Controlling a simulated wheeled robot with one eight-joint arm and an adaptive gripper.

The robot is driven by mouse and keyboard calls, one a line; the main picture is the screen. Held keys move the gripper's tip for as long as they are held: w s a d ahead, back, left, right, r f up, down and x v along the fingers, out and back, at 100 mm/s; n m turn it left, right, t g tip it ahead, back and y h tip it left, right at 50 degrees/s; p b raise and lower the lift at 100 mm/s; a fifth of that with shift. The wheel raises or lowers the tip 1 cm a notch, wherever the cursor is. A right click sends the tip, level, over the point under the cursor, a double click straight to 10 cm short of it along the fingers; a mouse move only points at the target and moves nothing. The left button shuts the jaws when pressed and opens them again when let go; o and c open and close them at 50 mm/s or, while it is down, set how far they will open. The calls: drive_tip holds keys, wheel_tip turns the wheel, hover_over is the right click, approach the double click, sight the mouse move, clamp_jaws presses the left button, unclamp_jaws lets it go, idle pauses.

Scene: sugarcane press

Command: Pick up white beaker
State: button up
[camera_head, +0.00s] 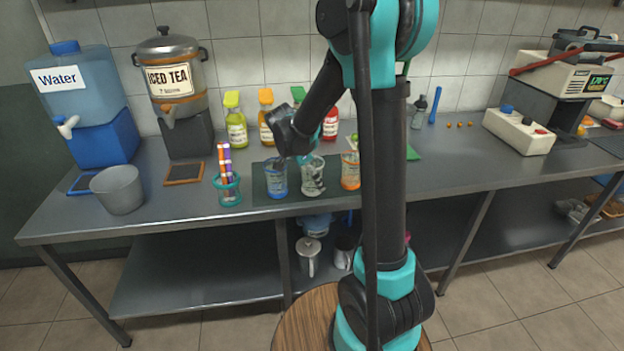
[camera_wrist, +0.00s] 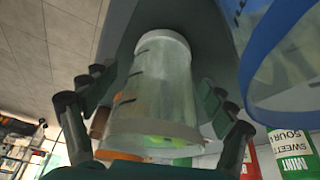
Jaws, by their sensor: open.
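The white beaker (camera_head: 313,182) is clear with a whitish rim and stands on a dark mat (camera_head: 262,196), between the blue beaker (camera_head: 276,180) and the orange beaker (camera_head: 350,172). My gripper (camera_head: 305,160) is at the white beaker's upper part and partly covers it. In the wrist view, the white beaker (camera_wrist: 155,90) fills the middle, between the two spread fingers of my gripper (camera_wrist: 155,98). A gap shows on each side, so the fingers look apart from it. The blue beaker (camera_wrist: 262,60) is close by at the right.
Several sauce bottles (camera_head: 236,128) with coloured caps stand behind the beakers. A teal holder with pens (camera_head: 229,188) and a grey bucket (camera_head: 118,190) are to the left. A press machine (camera_head: 565,80) is at the far right. The counter's front edge (camera_head: 180,222) is near.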

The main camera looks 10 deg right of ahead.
drive_tip(key=shift+c, duration=0.5)
drive_tip(key=c, duration=1.2)
drive_tip(key=shift+o, duration=0.2)
